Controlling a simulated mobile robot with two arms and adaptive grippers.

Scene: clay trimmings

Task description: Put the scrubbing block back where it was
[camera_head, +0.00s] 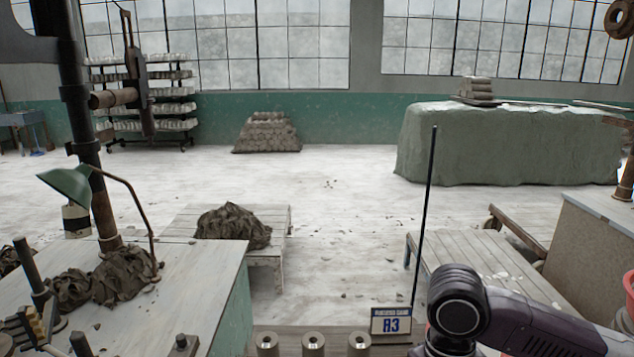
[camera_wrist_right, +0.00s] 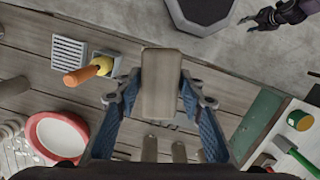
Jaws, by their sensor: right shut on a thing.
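The scrubbing block appears to be the grey-beige oblong block (camera_wrist_right: 163,84) in the right wrist view. My right gripper (camera_wrist_right: 162,95) is shut on it, one blue-padded finger along each side. The block is over grey planks (camera_wrist_right: 118,30); its gap to them is hard to judge. In the head view my right arm (camera_head: 490,320) comes in at the lower right; its gripper and the block are out of that picture. My left gripper (camera_wrist_right: 262,18) seems to be the small dark claw at the wrist view's top right; its jaws are too small to read.
Left of the block are a grey slatted tray (camera_wrist_right: 68,53), an orange-handled tool (camera_wrist_right: 82,75) and a red-rimmed bowl (camera_wrist_right: 60,136).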

